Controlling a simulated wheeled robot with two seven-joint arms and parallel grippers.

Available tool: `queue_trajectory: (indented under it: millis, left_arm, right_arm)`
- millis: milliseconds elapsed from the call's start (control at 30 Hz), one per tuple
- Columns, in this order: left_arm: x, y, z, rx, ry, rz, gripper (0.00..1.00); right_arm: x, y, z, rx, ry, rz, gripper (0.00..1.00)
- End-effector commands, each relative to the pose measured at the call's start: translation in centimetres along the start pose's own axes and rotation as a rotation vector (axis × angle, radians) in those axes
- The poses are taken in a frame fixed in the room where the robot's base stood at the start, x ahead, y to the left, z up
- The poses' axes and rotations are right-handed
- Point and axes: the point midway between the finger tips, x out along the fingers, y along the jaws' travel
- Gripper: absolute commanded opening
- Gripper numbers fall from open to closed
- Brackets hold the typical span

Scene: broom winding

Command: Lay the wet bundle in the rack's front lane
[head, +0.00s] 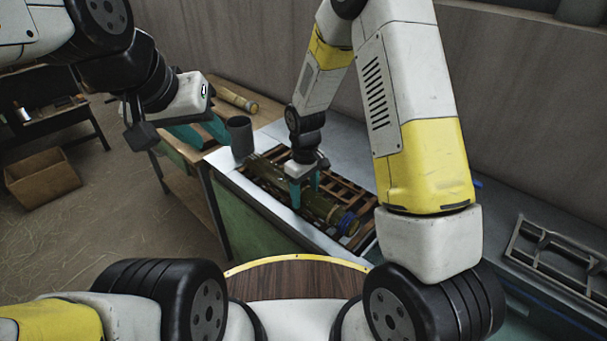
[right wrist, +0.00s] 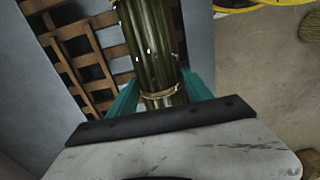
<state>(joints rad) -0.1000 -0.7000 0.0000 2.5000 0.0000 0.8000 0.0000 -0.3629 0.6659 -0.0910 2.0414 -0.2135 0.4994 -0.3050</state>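The wet bundle (head: 322,207) is a thick roll of green stalks with a blue band near its right end. In the right wrist view the bundle (right wrist: 150,45) shows water drops and a pale tie. My right gripper (head: 303,192) is shut on it, one teal finger on each side of the tie. The brown slatted rack (head: 345,190) lies under and behind the bundle in the head view; its slats show left of the bundle in the wrist view (right wrist: 75,50). I cannot tell whether the bundle touches the rack. My left gripper (head: 202,132) is open and empty.
A dark cup (head: 240,135) stands near my left gripper. A yellowish bundle (head: 237,98) lies on the wooden table behind it. A metal frame (head: 555,250) lies on the grey counter at the right. A cardboard box (head: 40,180) is on the floor at the left.

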Motion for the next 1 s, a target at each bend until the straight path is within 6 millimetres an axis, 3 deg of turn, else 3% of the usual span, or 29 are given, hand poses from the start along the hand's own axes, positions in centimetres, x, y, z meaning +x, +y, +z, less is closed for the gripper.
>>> queue_trajectory:
  millis: [400, 800, 1000]
  left_arm:
    - [0.0, 0.0, 0.0, 0.000, 0.000, 0.000, 0.36]
    - [0.0, 0.0, 0.0, 0.000, 0.000, 0.000, 0.36]
    - [0.0, 0.0, 0.0, 0.000, 0.000, 0.000, 0.36]
  right_arm:
    - [-0.4, 0.0, 0.0, 0.000, 0.001, 0.000, 0.72]
    - [-6.5, 0.0, -0.1, 0.001, 0.003, 0.001, 0.72]
    - [-7.8, 0.0, 0.0, 0.000, 0.001, 0.000, 0.72]
